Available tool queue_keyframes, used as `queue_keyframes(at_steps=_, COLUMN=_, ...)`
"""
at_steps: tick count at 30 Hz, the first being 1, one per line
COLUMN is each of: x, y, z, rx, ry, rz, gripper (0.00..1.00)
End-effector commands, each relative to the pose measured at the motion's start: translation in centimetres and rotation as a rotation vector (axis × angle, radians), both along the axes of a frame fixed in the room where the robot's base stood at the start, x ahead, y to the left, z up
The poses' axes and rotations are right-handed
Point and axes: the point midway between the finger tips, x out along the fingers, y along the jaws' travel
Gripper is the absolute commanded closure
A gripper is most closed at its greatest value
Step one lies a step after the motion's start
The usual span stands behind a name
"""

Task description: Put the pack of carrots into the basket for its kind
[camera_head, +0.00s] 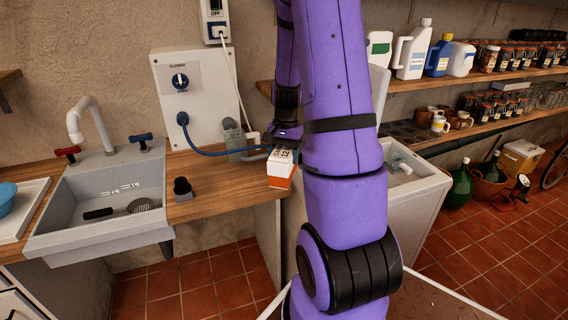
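An orange and white pack (280,171), which looks like the pack of carrots, is at the end of my gripper (285,143), over the right end of the wooden counter. My gripper appears shut on its top; my purple arm hides part of the gripper and of the pack's right side. The print on the pack is too small to read. No basket clearly marked for carrots shows.
A grey sink (105,205) with a tap is at the left. A white chest (425,188) is behind my arm. Shelves (510,76) hold jugs and jars.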

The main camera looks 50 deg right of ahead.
Motion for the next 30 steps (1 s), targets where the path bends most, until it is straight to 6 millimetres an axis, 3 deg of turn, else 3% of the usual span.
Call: queue_keyframes(at_steps=30, x=0.0, y=0.0, z=9.9, rx=-0.002, ry=-0.001, rz=0.0, gripper=0.76)
